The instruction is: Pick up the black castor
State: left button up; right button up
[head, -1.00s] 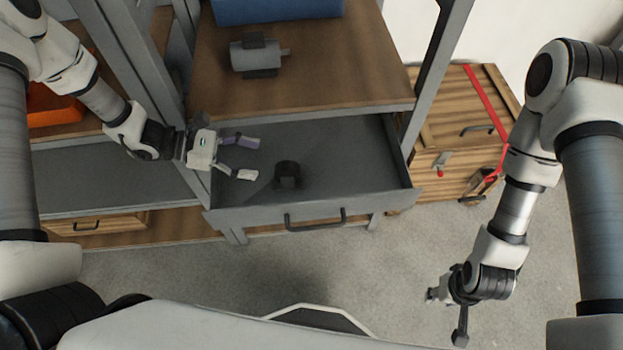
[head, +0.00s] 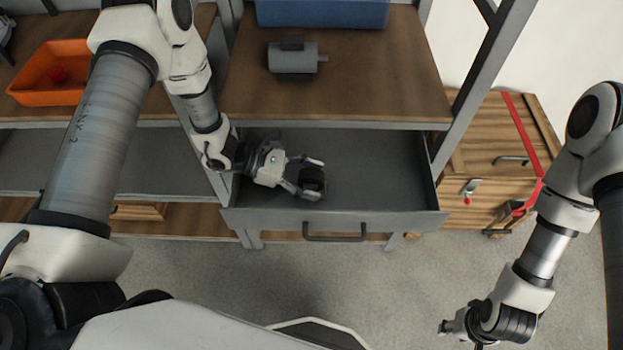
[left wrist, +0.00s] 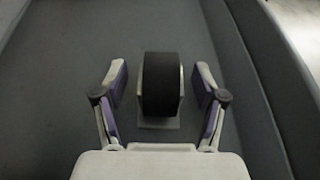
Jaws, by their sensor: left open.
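The black castor (head: 312,179) stands in the open grey drawer (head: 385,180), left of the drawer's middle. In the left wrist view the castor (left wrist: 161,85) shows as a black wheel in a grey bracket with a flat plate. My left gripper (head: 308,177) is inside the drawer, with its fingers around the castor. In the left wrist view my left gripper (left wrist: 160,88) is open, one finger on each side of the castor, with a gap on both sides. My right gripper (head: 462,331) hangs low at the bottom right, far from the drawer; its fingers are not clear.
The drawer's front wall with its handle (head: 335,238) is close to the gripper. Above is a wooden shelf (head: 370,95) with a grey motor (head: 293,58) and a blue bin (head: 320,12). An orange bin (head: 30,88) stands left. A wooden crate (head: 485,160) stands right.

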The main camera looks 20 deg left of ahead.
pick_arm(q)
grip_shut()
